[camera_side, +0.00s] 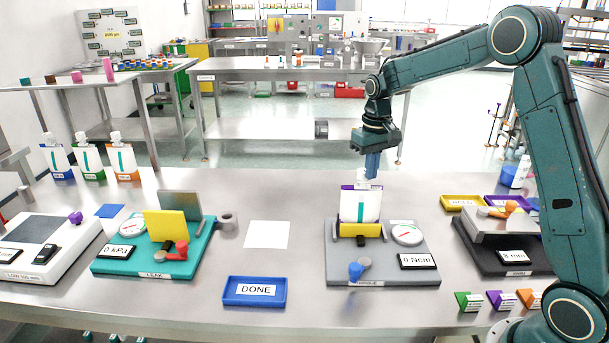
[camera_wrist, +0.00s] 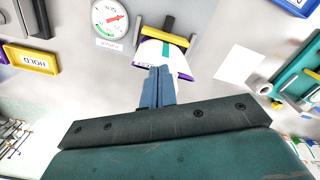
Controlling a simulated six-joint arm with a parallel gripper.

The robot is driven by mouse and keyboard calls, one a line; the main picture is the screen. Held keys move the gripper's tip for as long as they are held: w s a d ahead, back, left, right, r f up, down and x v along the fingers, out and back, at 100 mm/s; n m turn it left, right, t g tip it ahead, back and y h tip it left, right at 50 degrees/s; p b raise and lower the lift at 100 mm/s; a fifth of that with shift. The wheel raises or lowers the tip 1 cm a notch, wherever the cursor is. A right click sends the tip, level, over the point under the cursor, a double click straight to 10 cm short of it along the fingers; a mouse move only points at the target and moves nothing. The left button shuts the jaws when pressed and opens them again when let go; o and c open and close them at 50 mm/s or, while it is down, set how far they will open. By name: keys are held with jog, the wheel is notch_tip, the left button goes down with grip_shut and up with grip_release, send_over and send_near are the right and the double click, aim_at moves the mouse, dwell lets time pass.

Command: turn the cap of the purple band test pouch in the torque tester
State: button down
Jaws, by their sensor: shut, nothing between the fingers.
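The purple band test pouch (camera_side: 361,205) stands upright in the torque tester (camera_side: 335,262), behind its yellow clamp bar. It is white with a purple band near its top and a teal stripe. Its white cap (camera_side: 361,179) is partly hidden by my fingers. My gripper (camera_side: 371,177) points down at the cap, its blue fingers closed together with nothing between them. In the wrist view the closed fingertips (camera_wrist: 160,70) overlap the pouch's top edge (camera_wrist: 182,73); I cannot tell if they touch the cap. The tester display (camera_side: 417,261) reads 0 Ncm.
The teal leak tester (camera_side: 205,245) stands left, with a white sheet (camera_side: 267,234) between. A blue DONE tray (camera_side: 254,291) is at the front. A yellow tray (camera_side: 461,202) and a dark seal-height station (camera_side: 465,238) stand right. Three pouches (camera_side: 90,160) stand at back left.

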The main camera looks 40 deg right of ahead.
jog(key=shift+w, duration=0.3)
dwell(0.6)
jog(key=shift+a, duration=0.1)
dwell(0.8)
jog(key=shift+s+a, duration=0.15)
jog(key=shift+s, duration=0.2)
jog(key=shift+r, duration=0.1)
notch_tip(320, 180, up, 6)
jog(key=shift+f, duration=0.1)
dwell(0.8)
jog(key=shift+s+d+r, duration=0.2)
jog(key=shift+s+r, duration=0.05)
jog(key=shift+r, duration=0.25)
